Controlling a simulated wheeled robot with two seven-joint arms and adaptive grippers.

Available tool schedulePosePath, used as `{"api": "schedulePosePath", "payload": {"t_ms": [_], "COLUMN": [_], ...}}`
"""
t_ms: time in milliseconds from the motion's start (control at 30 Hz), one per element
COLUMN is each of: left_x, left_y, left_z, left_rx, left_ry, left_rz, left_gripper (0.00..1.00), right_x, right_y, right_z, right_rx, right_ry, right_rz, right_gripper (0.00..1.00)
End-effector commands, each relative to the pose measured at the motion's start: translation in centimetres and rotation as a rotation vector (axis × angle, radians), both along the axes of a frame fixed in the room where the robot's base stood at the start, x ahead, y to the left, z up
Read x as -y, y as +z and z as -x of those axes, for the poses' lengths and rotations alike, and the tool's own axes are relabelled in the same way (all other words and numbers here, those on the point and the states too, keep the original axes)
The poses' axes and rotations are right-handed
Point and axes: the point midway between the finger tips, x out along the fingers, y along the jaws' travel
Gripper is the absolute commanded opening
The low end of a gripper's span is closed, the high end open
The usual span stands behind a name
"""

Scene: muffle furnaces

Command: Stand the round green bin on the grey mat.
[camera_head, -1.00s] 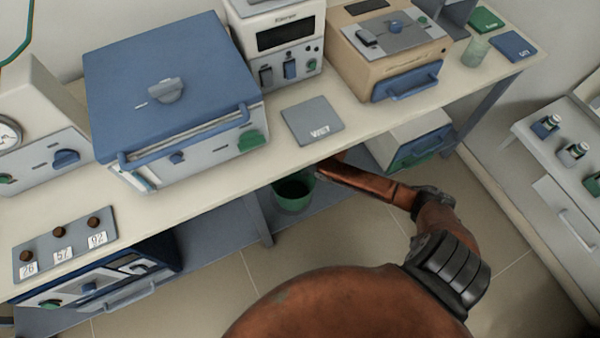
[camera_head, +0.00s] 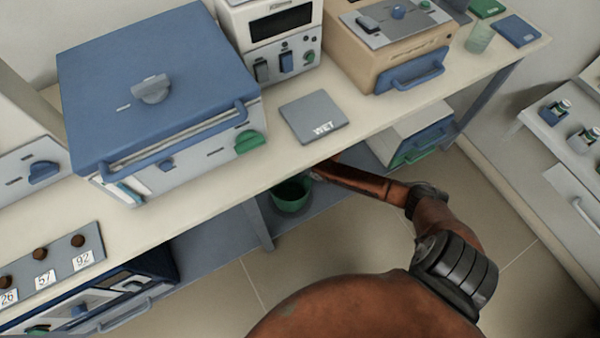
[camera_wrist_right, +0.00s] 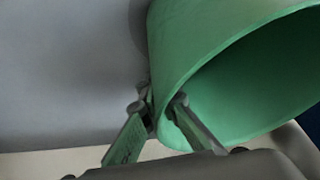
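The round green bin (camera_head: 291,196) stands upright, open top up, below the bench by a leg, on or just above the low shelf. The grey mat (camera_head: 314,115), marked WET, lies bare on the bench top above it. My right arm reaches under the bench edge to the bin; its gripper is hidden there in the head view. In the right wrist view my right gripper (camera_wrist_right: 160,108) has one finger outside and one inside the wall of the bin (camera_wrist_right: 205,50), and looks closed on its rim. My left gripper is out of view.
A large blue-lidded furnace (camera_head: 155,90) stands left of the mat, a white unit (camera_head: 275,40) behind it and a beige furnace (camera_head: 390,45) to its right. The bench edge overhangs the bin, with a bench leg (camera_head: 260,222) beside it. Open floor lies in front.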

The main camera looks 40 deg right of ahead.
Motion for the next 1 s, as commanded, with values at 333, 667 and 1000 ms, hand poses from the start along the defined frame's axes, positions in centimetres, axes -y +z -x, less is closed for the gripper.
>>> {"api": "schedulePosePath", "payload": {"t_ms": [333,667,1000], "left_x": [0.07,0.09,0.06], "left_y": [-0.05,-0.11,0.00], "left_z": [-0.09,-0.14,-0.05], "left_rx": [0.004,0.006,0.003], "left_ry": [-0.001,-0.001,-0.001], "left_rz": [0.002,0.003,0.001], "left_gripper": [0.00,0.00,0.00], "right_x": [-0.02,0.00,0.02], "right_y": [-0.10,-0.19,0.24], "right_z": [-0.12,-0.05,-0.07], "right_rx": [0.003,0.002,0.002], "right_ry": [0.000,0.001,0.001], "right_rz": [0.000,0.000,0.000], "right_gripper": [0.00,0.22,0.22]}}
